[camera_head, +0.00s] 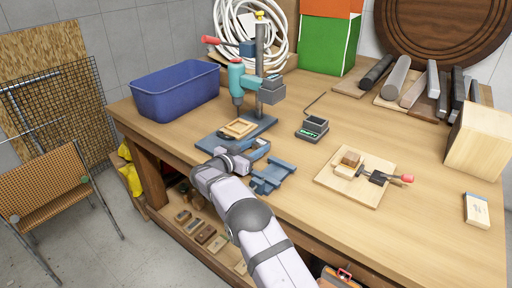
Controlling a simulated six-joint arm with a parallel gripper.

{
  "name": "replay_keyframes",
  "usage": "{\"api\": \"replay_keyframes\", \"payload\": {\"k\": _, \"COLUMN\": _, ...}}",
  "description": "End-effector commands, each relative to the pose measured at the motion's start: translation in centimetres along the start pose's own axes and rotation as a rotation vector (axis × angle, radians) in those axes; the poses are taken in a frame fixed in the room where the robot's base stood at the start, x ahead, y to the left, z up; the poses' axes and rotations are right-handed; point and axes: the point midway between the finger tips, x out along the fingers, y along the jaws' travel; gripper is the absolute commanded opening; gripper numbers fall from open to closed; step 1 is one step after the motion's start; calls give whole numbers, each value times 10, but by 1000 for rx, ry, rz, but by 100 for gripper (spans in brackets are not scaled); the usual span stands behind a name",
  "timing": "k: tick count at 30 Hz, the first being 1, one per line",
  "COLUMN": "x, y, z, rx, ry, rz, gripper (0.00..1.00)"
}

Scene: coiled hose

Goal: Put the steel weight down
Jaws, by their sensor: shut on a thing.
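My gripper (250,151) is above the front part of the workbench, beside the blue vise (272,177) and in front of the drill press. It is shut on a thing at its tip. The held thing is too small and too covered by the gripper to make out clearly; I take it for the steel weight. No other steel weight stands out on the bench. A small scale (311,134) with a green display and a dark tray on top stands to the right of the gripper, apart from it.
A teal drill press (237,82) with a wooden frame (238,128) on its base stands behind my gripper. A blue bin (178,97) is at the left. A board (335,184) with a clamp lies at the right.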

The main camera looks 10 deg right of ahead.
Motion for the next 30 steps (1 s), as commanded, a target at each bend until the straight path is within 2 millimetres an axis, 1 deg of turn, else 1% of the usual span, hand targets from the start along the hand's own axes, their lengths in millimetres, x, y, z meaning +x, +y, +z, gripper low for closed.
{"api": "replay_keyframes", "payload": {"k": 15, "x": 2, "y": 1, "z": 14, "rx": -9, "ry": -2, "rz": 1, "gripper": 0}}
{"api": "replay_keyframes", "payload": {"k": 16, "x": 2, "y": 1, "z": 18, "rx": -13, "ry": -8, "rz": 1, "gripper": 41}}
{"api": "replay_keyframes", "payload": {"k": 17, "x": 2, "y": 1, "z": 18, "rx": -14, "ry": -8, "rz": 2, "gripper": 48}}
{"api": "replay_keyframes", "payload": {"k": 18, "x": 2, "y": 1, "z": 18, "rx": -14, "ry": -9, "rz": 2, "gripper": 57}}
{"api": "replay_keyframes", "payload": {"k": 26, "x": 2, "y": 1, "z": 19, "rx": -15, "ry": -10, "rz": 2, "gripper": 57}}
{"api": "replay_keyframes", "payload": {"k": 30, "x": 1, "y": 1, "z": 15, "rx": -14, "ry": -10, "rz": 2, "gripper": 57}}
